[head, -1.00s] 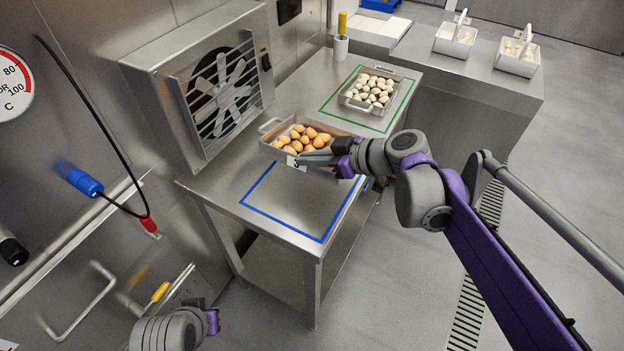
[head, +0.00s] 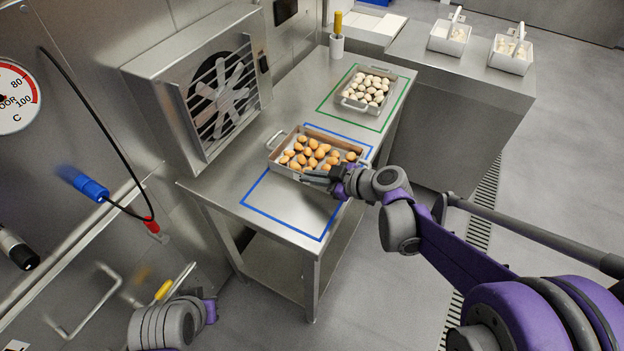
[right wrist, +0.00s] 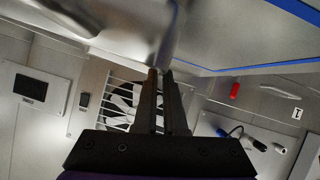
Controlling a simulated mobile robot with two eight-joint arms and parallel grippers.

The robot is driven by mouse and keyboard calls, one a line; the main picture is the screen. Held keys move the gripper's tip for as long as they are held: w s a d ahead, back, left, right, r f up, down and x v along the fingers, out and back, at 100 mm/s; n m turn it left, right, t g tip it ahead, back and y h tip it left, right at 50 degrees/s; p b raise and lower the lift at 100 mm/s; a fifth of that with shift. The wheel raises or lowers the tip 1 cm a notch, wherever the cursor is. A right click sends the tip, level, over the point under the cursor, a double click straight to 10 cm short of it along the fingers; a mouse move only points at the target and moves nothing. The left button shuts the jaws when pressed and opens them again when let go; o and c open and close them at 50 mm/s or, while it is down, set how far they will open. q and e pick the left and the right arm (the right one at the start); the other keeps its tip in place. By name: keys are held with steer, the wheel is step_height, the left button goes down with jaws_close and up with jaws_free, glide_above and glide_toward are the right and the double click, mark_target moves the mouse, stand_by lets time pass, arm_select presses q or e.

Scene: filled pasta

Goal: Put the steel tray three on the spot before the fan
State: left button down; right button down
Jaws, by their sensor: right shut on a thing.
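The steel tray three (head: 345,170), full of brown filled pasta pieces, is level above or on the blue-outlined spot (head: 290,232) on the steel table before the fan (head: 222,100). The outline's far edge shows behind the tray and its near part is bare. I cannot tell whether the tray touches the table. My right gripper (head: 315,178) is shut on the tray's near handle. In the right wrist view the fingers (right wrist: 162,75) meet the blurred steel handle (right wrist: 165,45).
Another steel tray (head: 343,103) with pale pieces stands inside a green outline farther back on the table. A white holder (head: 337,45) with a yellow-handled tool stands behind it. Two white carriers (head: 510,60) sit on the counter at back right. The fan housing borders the table's left side.

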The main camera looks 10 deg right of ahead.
steer(key=shift+f, duration=0.6)
steer(key=c, duration=1)
jaws_free()
steer(key=shift+s+r, duration=0.1)
steer(key=v, duration=1.2)
steer(key=s+d+f+m+g+h, duration=0.1)
steer(key=s+f+m+h, duration=0.3)
steer(key=s, duration=0.5)
steer(key=s+d+f+m+g+h, duration=0.1)
steer(key=s+f+m+h, duration=0.3)
steer(key=s+m, duration=0.4)
steer(key=shift+s+d+f+g+h+p, duration=0.2)
steer(key=shift+s+g+h+p, duration=0.2)
steer(key=shift+s+g+h, duration=0.3)
steer(key=shift+s, duration=0.1)
